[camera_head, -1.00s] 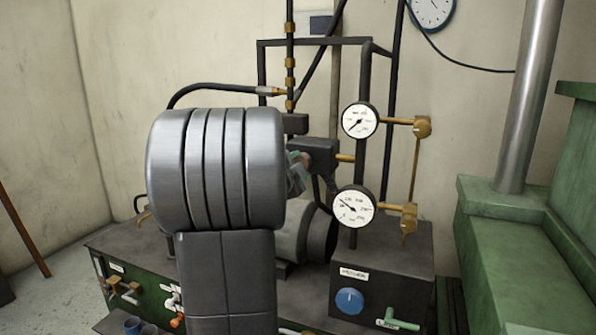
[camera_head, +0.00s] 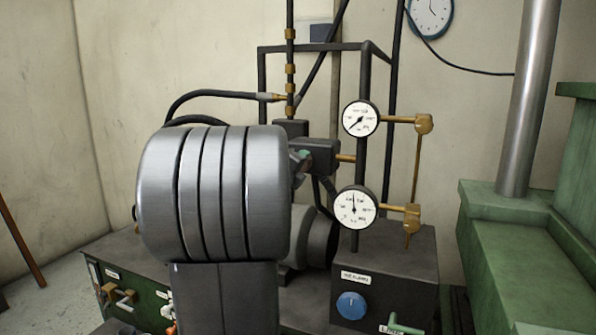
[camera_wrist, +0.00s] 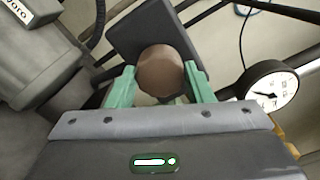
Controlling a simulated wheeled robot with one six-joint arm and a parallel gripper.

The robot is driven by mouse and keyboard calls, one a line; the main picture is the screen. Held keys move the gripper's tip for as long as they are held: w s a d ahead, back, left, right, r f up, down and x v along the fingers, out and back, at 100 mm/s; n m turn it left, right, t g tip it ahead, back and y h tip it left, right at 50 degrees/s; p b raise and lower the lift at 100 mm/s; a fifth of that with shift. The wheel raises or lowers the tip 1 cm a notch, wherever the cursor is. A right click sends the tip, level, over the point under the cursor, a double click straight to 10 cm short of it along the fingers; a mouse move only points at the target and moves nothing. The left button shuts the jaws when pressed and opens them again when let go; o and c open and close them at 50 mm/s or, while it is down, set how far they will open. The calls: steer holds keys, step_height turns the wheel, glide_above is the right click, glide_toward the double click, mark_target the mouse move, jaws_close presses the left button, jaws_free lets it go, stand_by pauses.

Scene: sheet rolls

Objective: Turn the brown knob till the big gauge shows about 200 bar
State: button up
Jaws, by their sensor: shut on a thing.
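The brown knob (camera_wrist: 162,72) is between the green fingers of my gripper (camera_wrist: 160,88) in the wrist view, one finger on each side. My gripper is shut on it, in front of a dark block (camera_wrist: 140,35). In the head view my arm hides the knob, and only a bit of my gripper (camera_head: 302,160) shows by the dark valve block (camera_head: 320,153). The lower gauge (camera_head: 355,207) looks slightly the larger of two; its needle points about straight up, and its numbers are too small to read. The upper gauge (camera_head: 361,119) has its needle toward lower left.
A blue knob (camera_head: 351,305) and a green handle (camera_head: 400,327) sit on the dark box below the gauges. Brass fittings (camera_head: 412,212) stick out right of the gauges. A green machine with a metal column (camera_head: 530,100) stands at the right. Black pipes rise behind.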

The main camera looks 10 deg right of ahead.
steer(key=shift+f+m+b, duration=0.1)
steer(key=shift+m+b, duration=2.05)
steer(key=shift+m, duration=2.95)
steer(key=o, duration=1)
steer(key=b+v, duration=0.1)
steer(key=v, duration=1.2)
steer(key=shift+s+a+b, duration=0.25)
steer(key=shift+s+b, duration=0.1)
